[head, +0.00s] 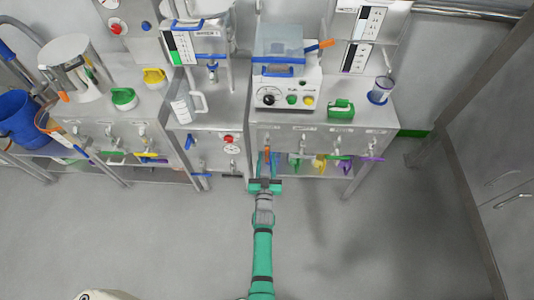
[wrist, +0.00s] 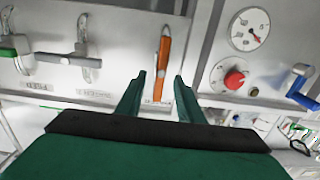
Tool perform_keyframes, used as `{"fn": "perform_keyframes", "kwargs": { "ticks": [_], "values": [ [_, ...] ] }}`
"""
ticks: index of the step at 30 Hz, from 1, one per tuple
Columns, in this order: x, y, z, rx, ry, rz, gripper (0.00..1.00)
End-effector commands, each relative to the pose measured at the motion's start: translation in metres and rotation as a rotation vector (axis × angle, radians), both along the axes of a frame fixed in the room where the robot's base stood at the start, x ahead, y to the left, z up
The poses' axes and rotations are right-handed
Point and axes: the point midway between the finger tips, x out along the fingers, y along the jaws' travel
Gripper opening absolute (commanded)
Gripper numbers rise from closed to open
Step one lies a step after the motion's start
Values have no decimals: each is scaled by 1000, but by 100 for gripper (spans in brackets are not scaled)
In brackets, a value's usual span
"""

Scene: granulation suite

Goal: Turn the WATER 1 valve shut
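A valve with an orange lever (wrist: 163,55) is on the grey panel in the wrist view; its lever lies along the picture's upright direction. It also shows in the head view (head: 267,150), at the left end of the right bench's valve row. A small label beside it is too blurred to read, so I cannot confirm it is WATER 1. My gripper (wrist: 159,77) is open, its two green fingertips on either side of the lever in the picture. I cannot tell whether they touch it. In the head view, my gripper (head: 266,165) is at the bench front.
A grey lever (wrist: 62,59) and a green-handled valve (wrist: 8,50) lie crosswise beside the orange one. On the other side are a red knob (wrist: 234,79), a gauge (wrist: 249,29) and a blue handle (wrist: 300,82). Open floor (head: 340,235) lies in front of the bench.

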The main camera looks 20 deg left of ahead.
Motion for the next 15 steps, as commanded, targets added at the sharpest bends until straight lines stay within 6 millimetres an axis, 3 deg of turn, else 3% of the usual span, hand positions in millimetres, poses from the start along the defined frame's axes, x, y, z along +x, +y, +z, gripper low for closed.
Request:
{"fn": "perform_keyframes", "kwargs": {
  "ticks": [6,15],
  "values": [
    [25,7,0,0,0,0,34],
    [32,9,0,0,0,0,34]
  ]
}}
